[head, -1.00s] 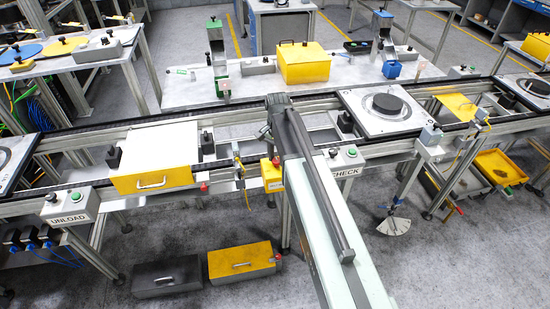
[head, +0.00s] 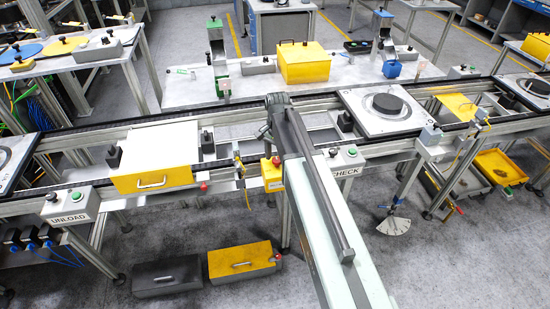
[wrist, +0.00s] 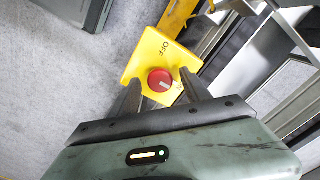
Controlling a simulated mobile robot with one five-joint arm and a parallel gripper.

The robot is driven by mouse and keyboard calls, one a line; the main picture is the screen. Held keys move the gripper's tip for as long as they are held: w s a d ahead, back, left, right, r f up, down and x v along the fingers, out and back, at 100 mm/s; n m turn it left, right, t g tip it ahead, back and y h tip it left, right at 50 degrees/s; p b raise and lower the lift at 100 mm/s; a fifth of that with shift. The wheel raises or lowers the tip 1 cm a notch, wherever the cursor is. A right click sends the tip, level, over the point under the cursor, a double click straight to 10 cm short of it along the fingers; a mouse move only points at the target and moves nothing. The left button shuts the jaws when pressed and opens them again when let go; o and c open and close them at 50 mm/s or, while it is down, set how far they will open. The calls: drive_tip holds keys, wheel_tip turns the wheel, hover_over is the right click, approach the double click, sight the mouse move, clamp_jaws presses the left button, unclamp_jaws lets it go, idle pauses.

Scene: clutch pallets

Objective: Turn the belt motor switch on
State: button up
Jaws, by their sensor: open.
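The belt motor switch is a yellow box (wrist: 148,57) with a round red knob (wrist: 160,80) that has a pale pointer mark. The word OFF is printed on the plate above the knob; a second label at the lower right is partly hidden. In the head view the yellow switch box (head: 272,178) sits on the near side of the conveyor frame, just left of my arm. My gripper (wrist: 161,85) is open, with one finger on each side of the knob. I cannot tell whether the fingers touch it. My arm hides the gripper in the head view.
The conveyor carries a yellow-fronted box (head: 152,178) with a white lid at left and a pallet (head: 360,120) with a dark disc at right. The CHECK button box (head: 345,162) is close right of my arm. Yellow (head: 240,260) and dark (head: 167,277) cases lie on the floor.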

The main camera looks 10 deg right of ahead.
sight(277, 162)
wheel_tip(277, 162, up, 8)
drive_tip(key=p, duration=0.7)
drive_tip(key=shift+p, duration=0.4)
drive_tip(key=shift+f, duration=0.15)
drive_tip(key=shift+f, duration=0.1)
drive_tip(key=f+b, duration=0.1)
drive_tip(key=s+f+b, duration=0.1)
drive_tip(key=f+b, duration=0.1)
drive_tip(key=shift+a, duration=0.1)
drive_tip(key=s+f+b, duration=0.2)
drive_tip(key=s, duration=0.1)
drive_tip(key=shift+a, duration=0.1)
drive_tip(key=s+f+n+b, duration=0.2)
drive_tip(key=s+n, duration=0.7)
drive_tip(key=s, duration=0.1)
drive_tip(key=shift+s+a+f+b, duration=0.15)
drive_tip(key=shift+s+b, duration=0.05)
drive_tip(key=shift+b, duration=0.2)
drive_tip(key=shift+c, duration=0.4)
